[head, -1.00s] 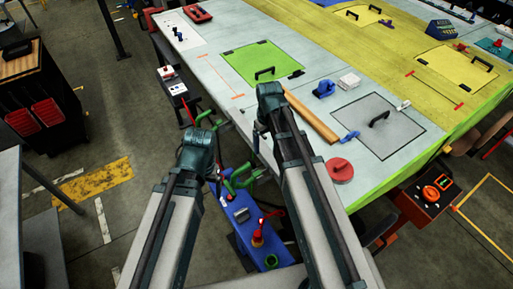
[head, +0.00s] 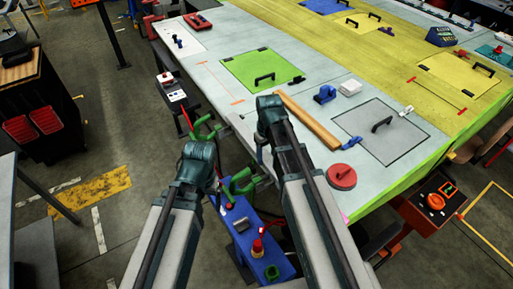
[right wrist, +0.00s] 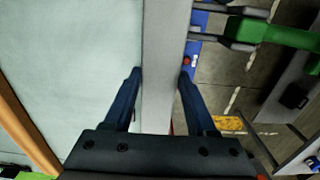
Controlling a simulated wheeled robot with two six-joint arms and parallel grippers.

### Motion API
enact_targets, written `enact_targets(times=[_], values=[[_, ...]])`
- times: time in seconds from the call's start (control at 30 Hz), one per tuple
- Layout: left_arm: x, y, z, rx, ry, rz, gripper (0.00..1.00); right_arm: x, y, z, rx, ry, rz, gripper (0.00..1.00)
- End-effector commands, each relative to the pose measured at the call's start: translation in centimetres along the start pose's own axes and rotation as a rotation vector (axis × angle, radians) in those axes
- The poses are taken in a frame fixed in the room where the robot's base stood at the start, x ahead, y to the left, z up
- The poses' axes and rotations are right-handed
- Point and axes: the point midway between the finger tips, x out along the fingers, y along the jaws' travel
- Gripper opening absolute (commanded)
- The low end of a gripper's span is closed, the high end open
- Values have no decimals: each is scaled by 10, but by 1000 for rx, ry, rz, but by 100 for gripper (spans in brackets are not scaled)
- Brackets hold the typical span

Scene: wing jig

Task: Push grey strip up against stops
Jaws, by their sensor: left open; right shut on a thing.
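The grey strip (right wrist: 165,70) runs lengthwise through the right wrist view along the pale table's edge. My right gripper (right wrist: 158,82) is shut on it, with one dark finger on each side. In the head view my right gripper (head: 262,152) is at the table's near edge, and the strip is mostly hidden there by my arm. My left gripper (head: 217,186) is open, off the table edge, close to the green clamps (head: 243,181). Its fingers are small and partly hidden in the head view. I cannot make out the stops for certain.
A wooden bar (head: 308,121) lies on the table right of my right arm. A green panel (head: 255,62), a red disc (head: 341,176) and a blue tool (head: 325,94) are also on the table. A blue stand (head: 262,240) with fittings stands below the edge.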

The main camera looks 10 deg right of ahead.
Motion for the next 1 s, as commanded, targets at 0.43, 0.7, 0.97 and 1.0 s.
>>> enact_targets(times=[0.43, 0.7, 0.97, 1.0], values=[[0, 0, 0, 0, 0, 0, 87, 0, 0, 0, 0, 0, 0, 13], [0, 0, 0, 0, 0, 0, 87, 0, 3, 0, 1, 0, 0, 13], [0, 0, 0, 0, 0, 0, 87, 0, 7, 0, 1, 0, 0, 13], [0, 0, 0, 0, 0, 0, 87, 0, 7, 0, 1, 0, 0, 13]])
